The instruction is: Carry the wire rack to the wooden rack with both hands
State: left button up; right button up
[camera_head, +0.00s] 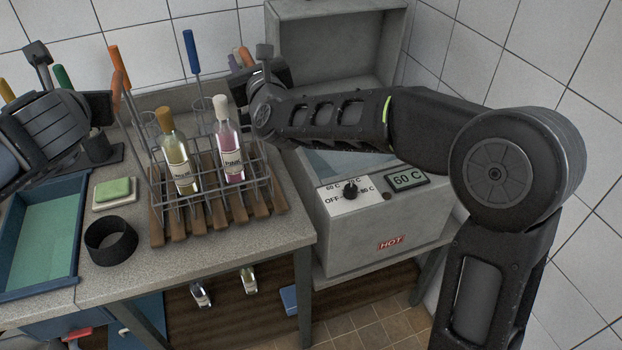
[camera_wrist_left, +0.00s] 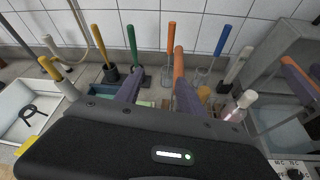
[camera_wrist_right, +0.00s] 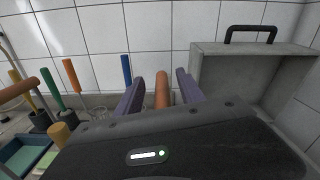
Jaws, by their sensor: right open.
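The wire rack (camera_head: 205,198) holds a yellow bottle (camera_head: 177,160) and a pink bottle (camera_head: 229,150). It stands upright on the slatted wooden rack (camera_head: 187,230) on the counter. My left gripper (camera_wrist_left: 158,92) is open at the wire rack's left side, with an orange handle (camera_wrist_left: 178,62) between its fingers. My right gripper (camera_wrist_right: 160,92) is open at the far right side, with another orange handle (camera_wrist_right: 162,88) between its fingers. In the head view, the right gripper's fingers are largely hidden behind its wrist.
A grey water bath (camera_head: 365,225) with an open lid stands to the right. A black ring (camera_head: 110,241), a green sponge (camera_head: 113,190) and a blue-rimmed basin (camera_head: 45,290) are to the left. Several upright brushes (camera_head: 191,52) stand along the back wall. The counter's front right is clear.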

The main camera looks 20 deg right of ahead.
jog(key=shift+r, duration=0.1)
jog(key=shift+s, duration=0.1)
dwell(0.4)
jog(key=shift+s+b, duration=0.7)
jog(key=shift+s, duration=0.4)
jog(key=shift+s+b, duration=0.35)
jog(key=shift+s, duration=0.4)
jog(key=shift+s+a+b, duration=0.1)
jog(key=shift+s+b, duration=0.25)
jog(key=shift+s, duration=0.35)
jog(key=shift+s+b, duration=0.35)
jog(key=shift+s, duration=0.6)
